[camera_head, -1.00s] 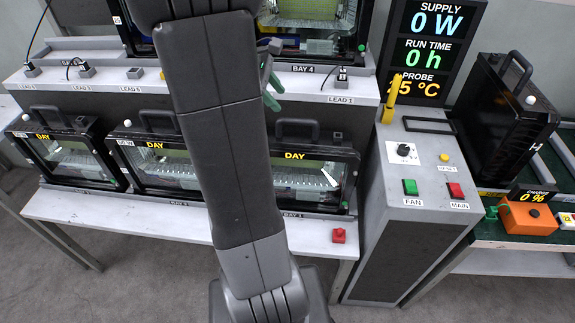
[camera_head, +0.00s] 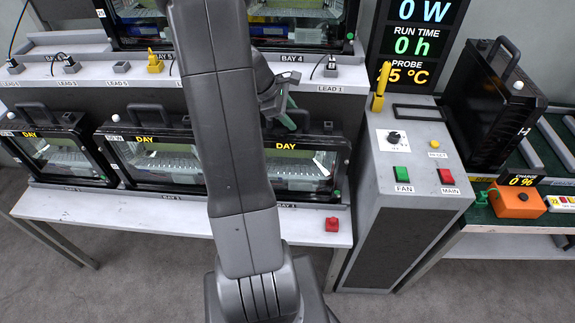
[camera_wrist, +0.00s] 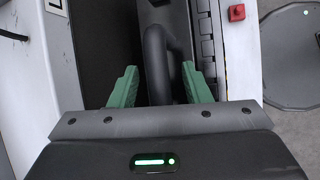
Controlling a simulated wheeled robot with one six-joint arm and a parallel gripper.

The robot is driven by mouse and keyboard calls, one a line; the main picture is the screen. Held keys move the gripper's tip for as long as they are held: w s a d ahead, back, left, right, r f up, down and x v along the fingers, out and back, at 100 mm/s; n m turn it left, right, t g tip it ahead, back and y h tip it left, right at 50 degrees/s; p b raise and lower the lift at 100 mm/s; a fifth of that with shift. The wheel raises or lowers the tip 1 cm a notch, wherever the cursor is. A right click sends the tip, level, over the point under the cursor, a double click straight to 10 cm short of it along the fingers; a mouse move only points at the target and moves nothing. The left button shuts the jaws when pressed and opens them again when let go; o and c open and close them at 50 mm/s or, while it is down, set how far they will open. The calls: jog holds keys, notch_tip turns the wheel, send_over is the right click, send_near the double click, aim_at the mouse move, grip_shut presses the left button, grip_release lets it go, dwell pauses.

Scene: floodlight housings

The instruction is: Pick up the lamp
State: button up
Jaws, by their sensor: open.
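No object is labelled as the lamp; the black floodlight housing (camera_head: 312,182) at the right end of the lower bench has a lit glass front marked DAY and a carry handle on top. My gripper (camera_head: 286,112) is low over the top of this housing, partly hidden by my arm. In the wrist view my gripper (camera_wrist: 160,86) is open, with a green finger on each side of a black handle (camera_wrist: 154,50). The handle stands between the fingers, and I cannot tell if either finger touches it.
More housings (camera_head: 55,150) stand to the left along the white bench (camera_head: 110,210). The upper shelf (camera_head: 330,78) with lead plugs is just above and behind. A grey control cabinet (camera_head: 415,160) stands close at right. A red button block (camera_head: 332,224) sits on the bench front.

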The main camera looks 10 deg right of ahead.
jog(key=shift+d+f, duration=0.2)
jog(key=shift+f, duration=0.05)
grip_shut()
dwell(1.2)
jog(key=shift+w+r, duration=0.15)
